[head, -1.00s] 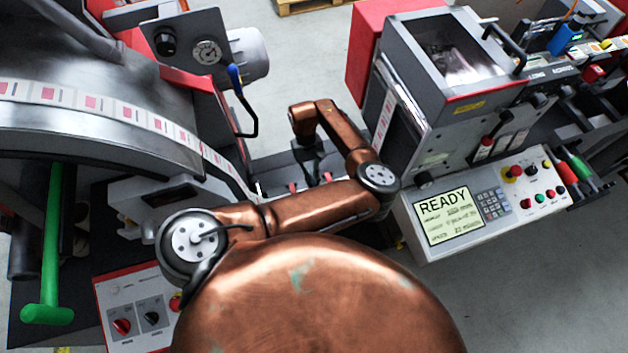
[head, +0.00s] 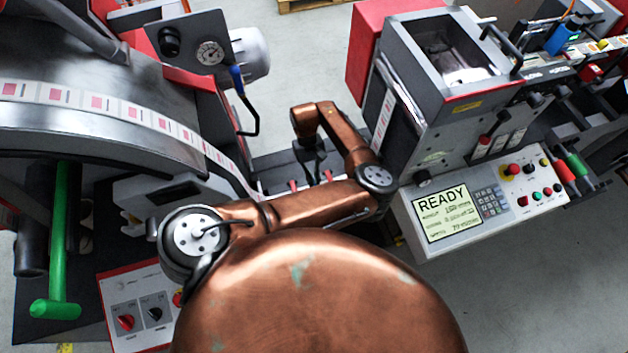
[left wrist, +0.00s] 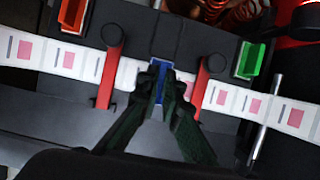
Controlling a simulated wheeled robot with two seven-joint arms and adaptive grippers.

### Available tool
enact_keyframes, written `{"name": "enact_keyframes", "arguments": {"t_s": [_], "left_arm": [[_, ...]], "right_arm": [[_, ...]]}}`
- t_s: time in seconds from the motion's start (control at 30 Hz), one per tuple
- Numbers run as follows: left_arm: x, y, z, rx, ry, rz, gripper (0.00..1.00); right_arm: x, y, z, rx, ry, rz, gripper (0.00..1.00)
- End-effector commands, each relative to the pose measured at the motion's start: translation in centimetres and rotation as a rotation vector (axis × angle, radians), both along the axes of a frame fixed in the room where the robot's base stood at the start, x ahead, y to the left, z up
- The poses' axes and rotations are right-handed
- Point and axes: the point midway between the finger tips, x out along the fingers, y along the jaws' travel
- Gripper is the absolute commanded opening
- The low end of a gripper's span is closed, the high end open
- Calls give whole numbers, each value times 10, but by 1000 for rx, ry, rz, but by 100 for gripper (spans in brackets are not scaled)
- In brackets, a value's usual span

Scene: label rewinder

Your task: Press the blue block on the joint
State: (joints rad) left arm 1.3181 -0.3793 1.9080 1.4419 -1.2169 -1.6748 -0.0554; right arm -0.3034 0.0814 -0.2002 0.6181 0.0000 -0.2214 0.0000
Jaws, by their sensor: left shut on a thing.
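The blue block (left wrist: 162,66) shows as a narrow strip between the fingertips of my left gripper (left wrist: 161,84), which is shut on it. The block is over the label web (left wrist: 222,97) between two red-handled clamps, a left one (left wrist: 109,74) and a right one (left wrist: 202,86). The joint is hidden under the fingers and block, and I cannot tell whether the block touches the web. In the head view my left gripper (head: 313,168) points down between the two machine halves, and the block cannot be made out there. My right gripper is not in view.
A red bin (left wrist: 72,14) and a green bin (left wrist: 249,60) stand beyond the web. In the head view, the control panel (head: 490,200) reading READY is at right. The large roll (head: 100,125) and a green handle (head: 58,240) are at left.

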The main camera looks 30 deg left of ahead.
Motion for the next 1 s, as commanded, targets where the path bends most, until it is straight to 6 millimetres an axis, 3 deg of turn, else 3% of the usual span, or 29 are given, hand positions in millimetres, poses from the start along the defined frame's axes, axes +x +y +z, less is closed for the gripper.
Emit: {"name": "enact_keyframes", "arguments": {"t_s": [0.6, 1.0], "left_arm": [[0, 1, -17, 1, 1, 0, 0], [1, 1, -17, 0, 0, 0, 0]], "right_arm": [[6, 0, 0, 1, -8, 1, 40], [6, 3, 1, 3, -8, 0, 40]]}}
